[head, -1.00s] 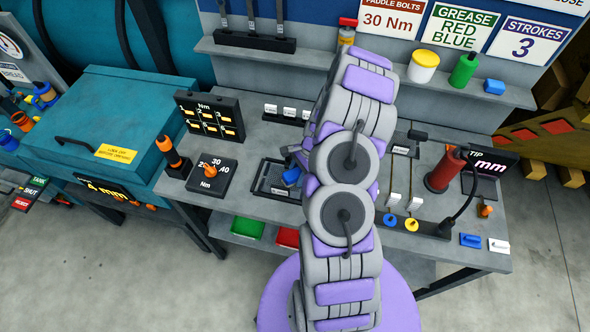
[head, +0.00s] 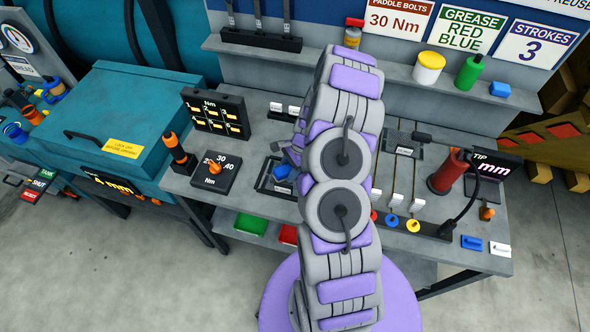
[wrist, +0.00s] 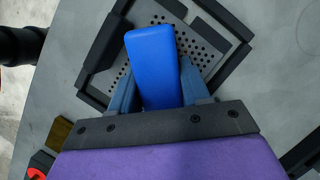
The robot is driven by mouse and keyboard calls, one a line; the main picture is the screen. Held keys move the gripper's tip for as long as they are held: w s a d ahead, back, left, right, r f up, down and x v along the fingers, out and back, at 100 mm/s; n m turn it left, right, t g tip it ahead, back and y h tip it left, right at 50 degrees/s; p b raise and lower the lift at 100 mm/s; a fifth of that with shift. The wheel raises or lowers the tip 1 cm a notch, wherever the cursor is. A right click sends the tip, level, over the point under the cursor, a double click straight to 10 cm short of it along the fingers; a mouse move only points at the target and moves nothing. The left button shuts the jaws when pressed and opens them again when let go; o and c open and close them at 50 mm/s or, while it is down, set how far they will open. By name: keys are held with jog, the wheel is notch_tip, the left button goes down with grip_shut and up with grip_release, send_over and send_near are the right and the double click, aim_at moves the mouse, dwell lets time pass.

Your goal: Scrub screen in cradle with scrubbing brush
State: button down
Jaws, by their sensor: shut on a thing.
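My gripper (wrist: 155,88) is shut on a blue scrubbing brush (wrist: 154,52), a plain rounded block between its two fingers in the wrist view. The brush lies over the perforated grey screen (wrist: 203,50), which sits in a dark-framed cradle (wrist: 98,55). I cannot tell whether the bristle side touches the screen. In the head view the brush (head: 282,171) shows over the left part of the cradle (head: 264,185). My arm hides the cradle's right side and most of my gripper there.
A torque selector box (head: 214,174) and an orange-handled tool (head: 178,150) stand left of the cradle. Right of my arm are rods with white tags (head: 396,200), a red cylinder (head: 447,172) and a black hose. A shelf with pots (head: 429,68) runs behind.

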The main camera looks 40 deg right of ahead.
aim_at(281, 166)
jog(key=shift+w+a, duration=0.35)
jog(key=shift+w, duration=0.3)
jog(key=shift+w+a, duration=0.3)
jog(key=shift+w, duration=0.55)
jog(key=shift+w+a+f+p, duration=0.1)
jog(key=shift+w+a+p, duration=0.3)
jog(key=shift+w+a, duration=0.8)
jog(key=shift+d, duration=0.1)
jog(key=shift+w+r+p, duration=0.15)
jog(key=shift+r+p, duration=0.4)
jog(key=shift+r, duration=0.2)
notch_tip(281, 166, up, 2)
jog(key=shift+r+p, duration=0.25)
jog(key=shift+p, duration=0.45)
jog(key=shift+r+p, duration=0.5)
jog(key=shift+r, duration=0.5)
